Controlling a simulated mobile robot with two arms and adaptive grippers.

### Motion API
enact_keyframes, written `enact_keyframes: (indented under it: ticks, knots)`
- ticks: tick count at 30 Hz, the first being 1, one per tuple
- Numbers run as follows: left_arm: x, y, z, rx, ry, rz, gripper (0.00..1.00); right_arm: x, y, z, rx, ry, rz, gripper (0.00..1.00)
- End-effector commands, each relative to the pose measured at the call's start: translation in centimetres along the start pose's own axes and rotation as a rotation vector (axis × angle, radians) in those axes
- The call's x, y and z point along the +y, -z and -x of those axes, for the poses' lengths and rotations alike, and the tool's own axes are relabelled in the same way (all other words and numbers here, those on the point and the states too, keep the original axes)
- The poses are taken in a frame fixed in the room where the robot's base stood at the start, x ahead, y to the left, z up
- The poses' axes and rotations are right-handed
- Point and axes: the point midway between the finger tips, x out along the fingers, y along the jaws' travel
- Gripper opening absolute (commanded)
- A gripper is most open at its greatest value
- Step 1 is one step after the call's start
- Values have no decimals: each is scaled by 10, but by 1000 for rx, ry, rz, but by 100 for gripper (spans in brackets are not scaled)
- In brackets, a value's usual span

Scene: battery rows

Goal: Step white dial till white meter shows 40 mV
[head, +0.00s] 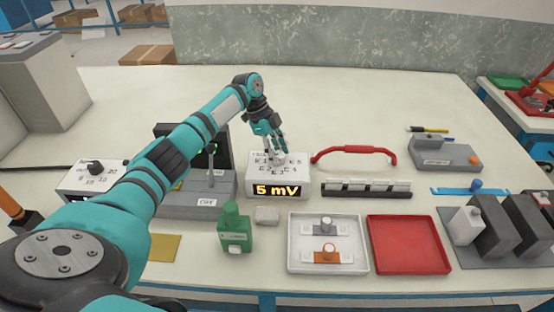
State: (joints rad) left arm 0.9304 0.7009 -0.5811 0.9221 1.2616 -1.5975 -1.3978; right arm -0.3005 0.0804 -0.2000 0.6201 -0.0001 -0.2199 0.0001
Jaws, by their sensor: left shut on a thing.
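The white meter (254,190) stands near the middle of the table, and its display reads 5 mV in yellow on black. The white dial (276,160) is on its top face, with printed marks around it, partly covered by my fingers. My left gripper (277,153) reaches down from above and is shut on the dial. The dial's exact pointing direction is hidden. My right gripper is not in view.
A red handle (353,152) and a battery strip (366,194) lie to the right. White (297,267) and red trays (408,245) sit in front.

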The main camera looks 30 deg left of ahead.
Motion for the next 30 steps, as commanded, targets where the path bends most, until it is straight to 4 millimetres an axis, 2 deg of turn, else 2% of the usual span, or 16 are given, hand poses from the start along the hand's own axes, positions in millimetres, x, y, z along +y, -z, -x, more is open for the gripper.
enact_keyframes:
  ticks: [1, 3, 12, 21, 30]
  knots:
    - [-2, -1, -4, 1, -13, -38, 5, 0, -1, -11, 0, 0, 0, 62]
    - [-2, -1, -4, 2, -37, -95, 5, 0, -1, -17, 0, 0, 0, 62]
    - [-2, -1, -2, -1, -120, -296, 5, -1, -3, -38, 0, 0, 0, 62]
    - [-2, 0, -1, -2, -164, -399, 5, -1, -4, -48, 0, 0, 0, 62]
    - [-2, 0, 0, -4, -173, -423, 5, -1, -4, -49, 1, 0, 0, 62]
